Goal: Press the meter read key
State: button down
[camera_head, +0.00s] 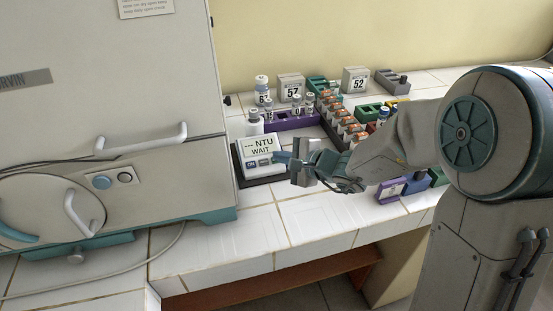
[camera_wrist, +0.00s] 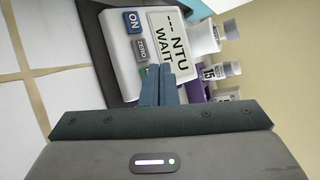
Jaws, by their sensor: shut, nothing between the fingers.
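The meter (camera_head: 241,153) is a white box on a dark base beside the large cabinet, and its display (camera_head: 261,144) reads "--- NTU WAIT". In the wrist view the meter's display (camera_wrist: 172,38) shows the same text, with a blue ON key (camera_wrist: 133,21) and a grey ZERO key (camera_wrist: 141,47) in a row. A green key (camera_wrist: 143,72) continues that row, mostly hidden by my fingertips; its label cannot be read. My gripper (camera_head: 279,157) is shut and empty, its fingertips (camera_wrist: 161,72) at the green key. Whether they touch it, I cannot tell.
A large cabinet (camera_head: 120,80) with handles stands to the left. Behind the meter are a purple rack (camera_head: 290,122), small vials (camera_head: 262,85) and number blocks (camera_head: 291,88). More coloured racks lie near my arm. The white tiled counter (camera_head: 235,240) in front is clear.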

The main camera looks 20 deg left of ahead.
jog(key=shift+s+d+r, duration=0.1)
jog(key=shift+s+r, duration=0.05)
jog(key=shift+r, duration=0.15)
jog(key=r, duration=0.1)
jog(key=s+r+p, duration=0.1)
jog(key=r, duration=0.1)
jog(key=s+d+r+p, duration=0.1)
jog(key=shift+d+r, duration=0.1)
jog(key=shift+r, duration=0.1)
dwell(0.9)
jog(key=s+d+r+n+g+h+p, duration=0.35)
jog(key=s+d+n, duration=0.35)
jog(key=s+d, duration=0.35)
jog(key=s+d+n+h, duration=0.1)
jog(key=s+d+h, duration=0.1)
jog(key=d, duration=0.4)
jog(key=s+d+r+n+h, duration=0.1)
jog(key=s+d+h, duration=0.2)
jog(key=d, duration=0.2)
jog(key=s+d+n+h+p, duration=0.1)
jog(key=s+d+h, duration=0.1)
jog(key=d, duration=0.4)
jog(key=shift+s+d+r+n+h, duration=0.25)
jog(key=shift+d+r+n+h, duration=0.1)
jog(key=shift+h, duration=0.4)
